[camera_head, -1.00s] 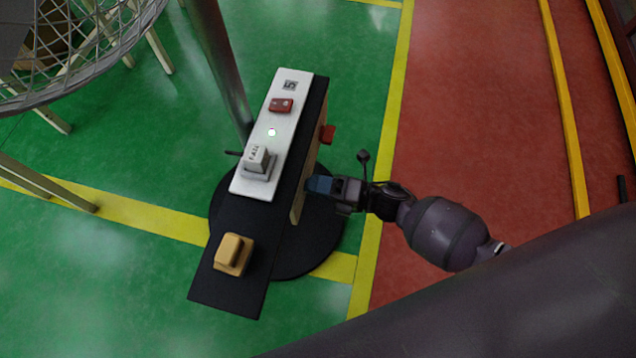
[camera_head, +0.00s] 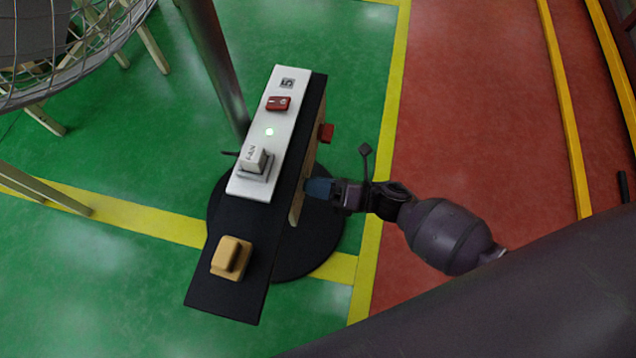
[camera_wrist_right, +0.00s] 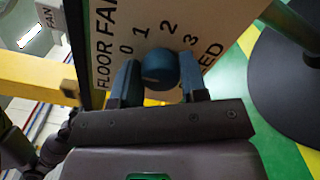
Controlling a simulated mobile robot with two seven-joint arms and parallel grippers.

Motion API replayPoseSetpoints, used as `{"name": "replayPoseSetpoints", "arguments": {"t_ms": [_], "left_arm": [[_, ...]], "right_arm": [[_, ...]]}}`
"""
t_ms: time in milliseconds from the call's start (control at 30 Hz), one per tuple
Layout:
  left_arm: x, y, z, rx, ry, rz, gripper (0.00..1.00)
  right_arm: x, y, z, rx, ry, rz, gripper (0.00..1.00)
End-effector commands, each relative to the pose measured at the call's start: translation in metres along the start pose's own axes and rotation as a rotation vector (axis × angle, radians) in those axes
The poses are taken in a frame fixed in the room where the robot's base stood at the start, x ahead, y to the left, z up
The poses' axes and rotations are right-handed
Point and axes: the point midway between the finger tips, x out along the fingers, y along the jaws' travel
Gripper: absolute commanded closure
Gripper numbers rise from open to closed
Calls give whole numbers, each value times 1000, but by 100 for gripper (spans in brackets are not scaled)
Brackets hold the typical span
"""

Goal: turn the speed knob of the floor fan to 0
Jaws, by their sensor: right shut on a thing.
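The floor fan's panel (camera_wrist_right: 190,25) fills the top of the right wrist view, marked FLOOR FAN and SPEED, with the numbers 0 to 3 around the knob. The round dark-blue speed knob (camera_wrist_right: 158,70) sits between the fingers of my right gripper (camera_wrist_right: 158,85), which is shut on it. I cannot make out a pointer on the knob. In the head view, my right gripper (camera_head: 318,188) is at the right side face of the stand; the knob is hidden there. My left gripper is not in view.
The stand's top has a white plate with a FAN switch (camera_head: 255,162), a pale-green light (camera_head: 269,132) and a red rocker (camera_head: 278,103). A yellow block (camera_head: 231,257) sits nearer. A red part (camera_head: 326,133) sticks out on the right side. A metal pole (camera_head: 214,65) rises behind.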

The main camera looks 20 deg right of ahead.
Motion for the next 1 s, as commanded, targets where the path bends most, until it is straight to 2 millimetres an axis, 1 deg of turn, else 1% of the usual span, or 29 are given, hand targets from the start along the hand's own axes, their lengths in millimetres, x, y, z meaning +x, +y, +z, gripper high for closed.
{"name": "replayPoseSetpoints", "arguments": {"t_ms": [133,167,300,567,667,767,1000], "left_arm": [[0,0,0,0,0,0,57],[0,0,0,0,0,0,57],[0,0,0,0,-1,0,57],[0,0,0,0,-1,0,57],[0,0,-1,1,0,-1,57],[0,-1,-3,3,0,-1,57],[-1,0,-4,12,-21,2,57]], "right_arm": [[0,-1,0,-1,1,-2,84],[0,-1,0,-1,1,-2,56],[0,0,0,0,1,-1,35],[0,0,0,1,0,-1,35],[-5,0,0,1,0,-1,35],[-15,0,0,1,0,-1,35],[-58,1,1,-2,0,-2,35]]}}
